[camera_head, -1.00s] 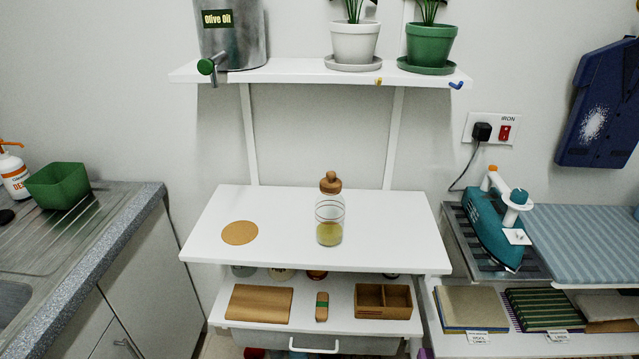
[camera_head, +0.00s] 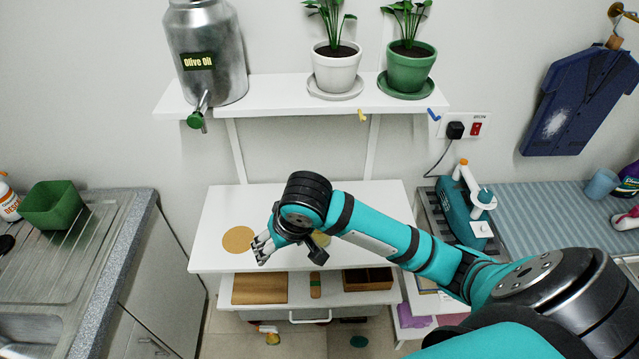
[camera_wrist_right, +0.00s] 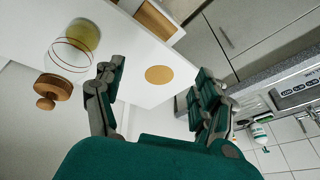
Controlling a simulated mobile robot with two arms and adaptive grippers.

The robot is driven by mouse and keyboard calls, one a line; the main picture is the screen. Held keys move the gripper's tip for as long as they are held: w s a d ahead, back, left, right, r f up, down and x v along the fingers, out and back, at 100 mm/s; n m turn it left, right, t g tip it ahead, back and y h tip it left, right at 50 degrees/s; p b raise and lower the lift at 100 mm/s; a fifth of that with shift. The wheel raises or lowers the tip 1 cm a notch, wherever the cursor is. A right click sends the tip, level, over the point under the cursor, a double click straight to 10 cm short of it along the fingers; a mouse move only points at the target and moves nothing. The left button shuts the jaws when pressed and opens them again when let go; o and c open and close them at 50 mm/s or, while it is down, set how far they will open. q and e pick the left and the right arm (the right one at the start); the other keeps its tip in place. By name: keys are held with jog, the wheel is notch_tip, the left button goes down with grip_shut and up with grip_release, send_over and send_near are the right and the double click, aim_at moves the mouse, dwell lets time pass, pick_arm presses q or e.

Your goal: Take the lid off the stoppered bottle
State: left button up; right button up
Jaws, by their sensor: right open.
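The stoppered bottle is clear glass with yellow-green contents; in the right wrist view the bottle (camera_wrist_right: 76,45) stands on the white table at the upper left. Its wooden lid (camera_wrist_right: 52,91) with a round knob is seated on the neck. In the head view my right arm hides nearly all of the bottle; only a yellowish bit (camera_head: 320,238) shows behind the arm. My right gripper (camera_head: 262,248) is over the table, left of the bottle. In the wrist view its fingers (camera_wrist_right: 155,100) are spread and empty, apart from the bottle and lid. My left gripper is not in view.
A round cork mat (camera_head: 238,240) lies on the white table (camera_head: 222,205), left of the bottle. A shelf (camera_head: 270,98) above holds a metal olive oil dispenser (camera_head: 208,60) and two potted plants.

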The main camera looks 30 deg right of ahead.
jog(key=w+d+r+m+h, duration=0.1)
jog(key=d+r+m+h, duration=0.15)
jog(key=d+r, duration=0.35)
jog(key=w+d+r+m+h, duration=0.1)
jog(key=d+r+m, duration=0.25)
jog(key=r, duration=0.55)
jog(key=x, duration=0.5)
jog(key=p+x, duration=0.1)
jog(key=x, duration=0.5)
jog(key=s+d+x, duration=0.1)
jog(key=x, duration=0.5)
jog(key=shift+p, duration=0.35)
jog(key=shift+d+f, duration=0.15)
jog(key=shift+f, duration=0.15)
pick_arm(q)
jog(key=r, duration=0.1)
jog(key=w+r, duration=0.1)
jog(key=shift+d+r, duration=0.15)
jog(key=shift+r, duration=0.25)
pick_arm(e)
jog(key=c, duration=0.9)
